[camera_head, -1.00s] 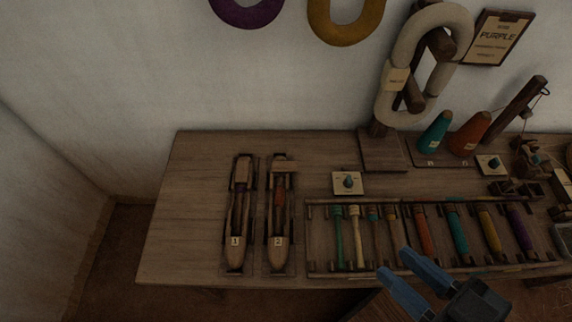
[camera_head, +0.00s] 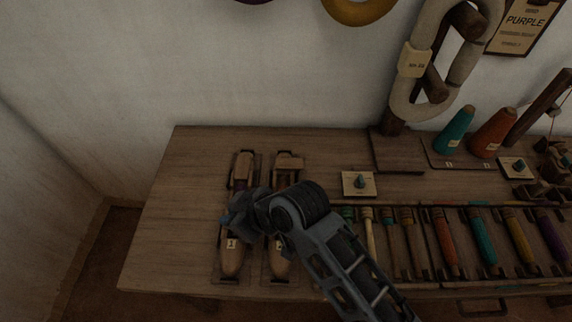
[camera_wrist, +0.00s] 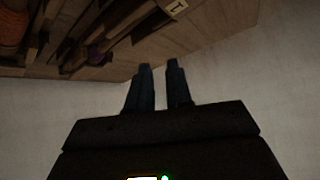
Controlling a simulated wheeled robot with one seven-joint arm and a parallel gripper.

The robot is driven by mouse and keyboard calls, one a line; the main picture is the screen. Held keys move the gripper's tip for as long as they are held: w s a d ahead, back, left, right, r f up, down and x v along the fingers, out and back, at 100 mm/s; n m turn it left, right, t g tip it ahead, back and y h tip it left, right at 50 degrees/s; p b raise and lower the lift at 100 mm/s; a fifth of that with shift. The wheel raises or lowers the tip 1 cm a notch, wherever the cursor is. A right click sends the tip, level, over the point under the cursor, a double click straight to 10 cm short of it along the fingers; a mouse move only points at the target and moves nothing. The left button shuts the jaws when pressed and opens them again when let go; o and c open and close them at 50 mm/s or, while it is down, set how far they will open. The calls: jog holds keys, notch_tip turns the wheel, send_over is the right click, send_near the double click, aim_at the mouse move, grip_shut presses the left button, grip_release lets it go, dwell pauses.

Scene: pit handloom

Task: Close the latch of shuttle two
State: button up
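Shuttle two (camera_head: 288,178) lies in the right of two holders near the table's left end. A wooden piece (camera_head: 290,163) at its far end sits crosswise and sticks out to the right; I take it for the latch. My arm hides the middle of shuttle two. Shuttle one (camera_head: 232,259), labelled 1, lies to its left, its middle also covered. My gripper (camera_head: 238,212) is above the shuttles, over shuttle one in the head view, its fingers hard to see there.
A tray of several coloured bobbins (camera_head: 480,240) lies to the right. A stand with a pale skein (camera_head: 415,62) and two cones (camera_head: 455,131) are farther back right. The table's left end is clear.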

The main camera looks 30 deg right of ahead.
aim_at(286, 163)
jog(key=w+d, duration=0.1)
jog(key=w+n+g+b, duration=0.1)
jog(key=w, duration=0.1)
jog(key=w+d+f+n, duration=0.1)
jog(key=shift+w+d+g, duration=0.3)
jog(key=shift+w+g, duration=0.05)
jog(key=shift+g, duration=0.05)
jog(key=shift+n+g+h, duration=0.6)
jog(key=shift+n+g, duration=0.3)
jog(key=w+d+b, duration=0.1)
jog(key=d, duration=0.1)
jog(key=w+d+b, duration=0.1)
jog(key=w+d, duration=0.1)
jog(key=shift+d, duration=0.1)
jog(key=d+r+g+h+b, duration=0.1)
jog(key=d, duration=0.3)
jog(key=w+d+r+n+g+h+b, duration=0.1)
jog(key=d, duration=0.3)
jog(key=d+r+n+g+h+b, duration=0.1)
jog(key=d, duration=0.4)
jog(key=shift+w+g, duration=0.4)
jog(key=shift+f+b, duration=1.85)
jog(key=shift+f, duration=1.95)
jog(key=shift+c, duration=0.2)
grip_shut()
jog(key=shift+a, duration=0.1)
